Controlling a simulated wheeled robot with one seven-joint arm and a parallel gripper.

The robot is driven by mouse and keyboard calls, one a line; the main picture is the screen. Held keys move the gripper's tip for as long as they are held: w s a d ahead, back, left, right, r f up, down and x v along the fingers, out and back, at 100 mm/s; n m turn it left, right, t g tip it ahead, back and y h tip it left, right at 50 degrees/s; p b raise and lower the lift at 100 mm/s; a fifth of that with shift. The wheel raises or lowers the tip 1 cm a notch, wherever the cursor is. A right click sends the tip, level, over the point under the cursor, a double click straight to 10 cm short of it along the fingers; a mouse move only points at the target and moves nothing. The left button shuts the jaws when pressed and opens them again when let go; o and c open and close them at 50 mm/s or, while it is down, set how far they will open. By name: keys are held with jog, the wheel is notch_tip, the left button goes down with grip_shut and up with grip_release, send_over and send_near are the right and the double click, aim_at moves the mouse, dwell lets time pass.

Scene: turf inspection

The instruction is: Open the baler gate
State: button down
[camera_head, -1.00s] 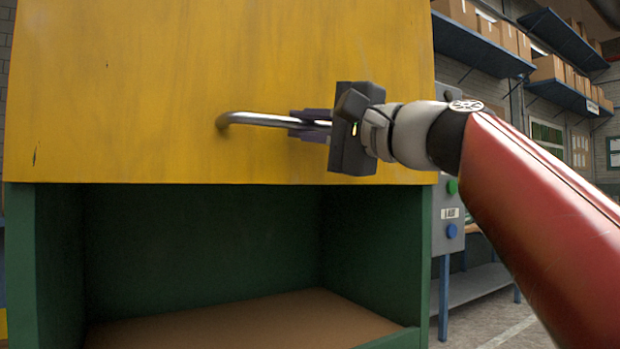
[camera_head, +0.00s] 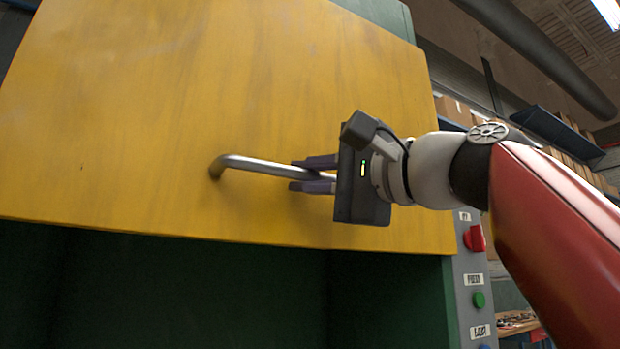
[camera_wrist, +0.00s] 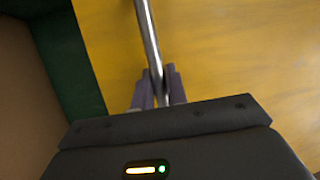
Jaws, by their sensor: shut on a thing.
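The yellow baler gate (camera_head: 200,100) fills the upper left of the head view, above the dark green opening of the baler (camera_head: 190,290). A metal bar handle (camera_head: 255,165) runs across the lower part of the gate. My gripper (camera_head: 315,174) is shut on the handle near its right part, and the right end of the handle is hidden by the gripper. In the wrist view the handle (camera_wrist: 148,35) passes between the purple fingers (camera_wrist: 158,88), with the gate (camera_wrist: 230,50) behind it.
A grey control panel with a red switch (camera_head: 475,238) and a green button (camera_head: 479,300) stands to the right of the baler, close below my arm. Shelves with boxes (camera_head: 455,110) line the wall behind. A dark pipe (camera_head: 545,55) runs overhead.

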jog(key=c, duration=1.4)
grip_release()
jog(key=shift+d, duration=0.1)
jog(key=b+v, duration=0.2)
jog(key=v, duration=0.5)
jog(key=shift+s+d, duration=0.2)
jog(key=shift+s, duration=0.05)
jog(key=shift+f, duration=0.1)
